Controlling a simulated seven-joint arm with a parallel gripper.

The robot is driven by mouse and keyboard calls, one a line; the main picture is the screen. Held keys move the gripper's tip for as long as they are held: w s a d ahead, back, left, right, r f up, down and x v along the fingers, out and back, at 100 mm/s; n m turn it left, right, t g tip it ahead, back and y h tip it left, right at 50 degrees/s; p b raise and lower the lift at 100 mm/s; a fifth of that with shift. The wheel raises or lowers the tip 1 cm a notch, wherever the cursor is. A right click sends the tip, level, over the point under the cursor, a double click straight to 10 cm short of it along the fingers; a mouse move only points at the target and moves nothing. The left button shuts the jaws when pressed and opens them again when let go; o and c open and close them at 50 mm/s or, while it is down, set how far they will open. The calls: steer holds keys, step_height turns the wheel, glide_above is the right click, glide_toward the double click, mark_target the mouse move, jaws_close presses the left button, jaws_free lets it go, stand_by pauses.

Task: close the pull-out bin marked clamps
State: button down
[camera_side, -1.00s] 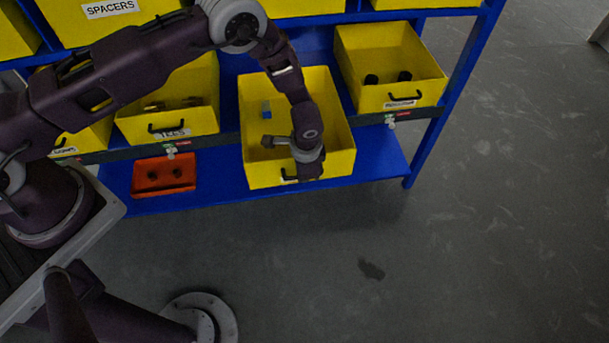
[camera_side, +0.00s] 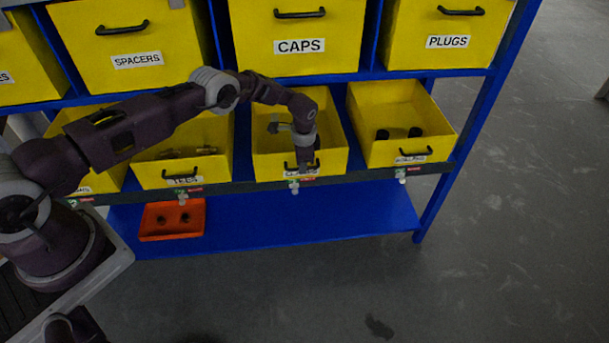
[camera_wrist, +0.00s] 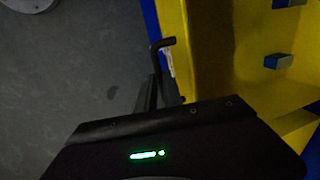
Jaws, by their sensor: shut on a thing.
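A yellow pull-out bin (camera_side: 331,163) sits in the lower row of the blue rack, under the bin marked CAPS. Its label is mostly hidden behind my gripper, so I cannot read it in full. My gripper (camera_side: 304,164) is at this bin's front and shut on its black handle. The front stands close to the shelf rail, about in line with its neighbours. In the wrist view the dark handle (camera_wrist: 158,47) runs toward my gripper along the yellow bin wall (camera_wrist: 205,45). The fingertips are hidden there. A blue piece (camera_wrist: 279,61) lies inside the bin.
A bin marked TEES (camera_side: 157,178) is to the left, and another open bin (camera_side: 382,154) with dark parts is to the right. The SPACERS, CAPS (camera_side: 250,20) and PLUGS bins are above. A red tray (camera_side: 155,232) lies on the shelf below.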

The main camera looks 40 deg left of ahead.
steer(key=shift+w+a+r, duration=0.1)
steer(key=shift+w+a, duration=0.6)
steer(key=shift+w, duration=0.05)
steer(key=c, duration=1.5)
jaws_free()
steer(key=shift+a, duration=0.1)
steer(key=r, duration=0.2)
steer(key=d+r, duration=0.1)
steer(key=r, duration=0.1)
steer(key=s+r, duration=0.1)
steer(key=r, duration=0.1)
steer(key=shift+d+r, duration=0.15)
steer(key=shift+r, duration=0.25)
steer(key=shift+r, duration=0.1)
